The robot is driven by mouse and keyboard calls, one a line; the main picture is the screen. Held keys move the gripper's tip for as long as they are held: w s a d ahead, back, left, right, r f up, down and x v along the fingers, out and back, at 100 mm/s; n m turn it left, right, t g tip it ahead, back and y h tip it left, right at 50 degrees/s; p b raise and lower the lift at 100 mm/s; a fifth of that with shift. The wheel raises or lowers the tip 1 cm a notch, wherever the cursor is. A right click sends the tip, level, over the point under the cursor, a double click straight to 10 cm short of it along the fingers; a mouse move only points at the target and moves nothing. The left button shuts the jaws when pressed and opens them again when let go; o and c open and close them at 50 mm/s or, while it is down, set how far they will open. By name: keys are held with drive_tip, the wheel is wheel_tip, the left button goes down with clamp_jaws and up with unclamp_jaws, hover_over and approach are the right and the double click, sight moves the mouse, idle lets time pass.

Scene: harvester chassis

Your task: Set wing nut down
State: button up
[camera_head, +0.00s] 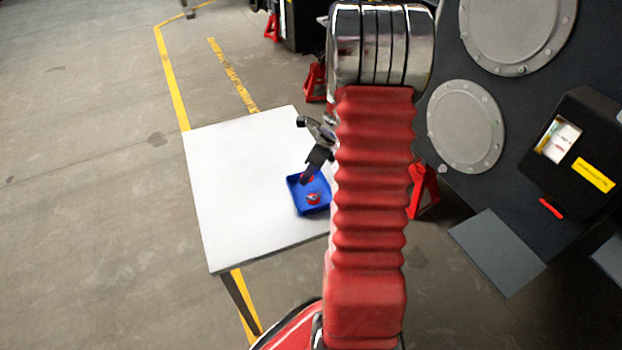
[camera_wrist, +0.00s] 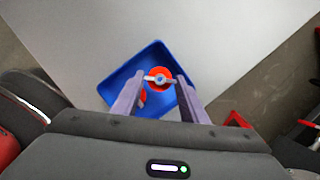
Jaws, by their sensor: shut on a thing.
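A red wing nut (camera_wrist: 160,78) with silver wings shows between my two fingertips in the wrist view. My gripper (camera_wrist: 160,80) is shut on it, over the blue tray (camera_wrist: 118,79). A second red piece (camera_wrist: 142,98) is partly hidden behind the left finger. In the head view my gripper (camera_head: 306,180) reaches down at the blue tray (camera_head: 322,209), and a red and silver piece (camera_head: 313,199) lies in the tray. Whether the held wing nut touches the tray floor I cannot tell.
The tray sits on a white table (camera_head: 240,180) near its right side; the table left of it is bare. My arm hides the table's right edge. A dark chassis panel with round covers (camera_head: 466,125) and a red stand (camera_head: 424,188) are to the right.

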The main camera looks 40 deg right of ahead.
sight(306, 186)
drive_tip(key=shift+f, duration=1.85)
drive_tip(key=shift+f, duration=0.1)
drive_tip(key=o, duration=1)
drive_tip(key=v, duration=1.2)
drive_tip(key=shift+s, duration=0.1)
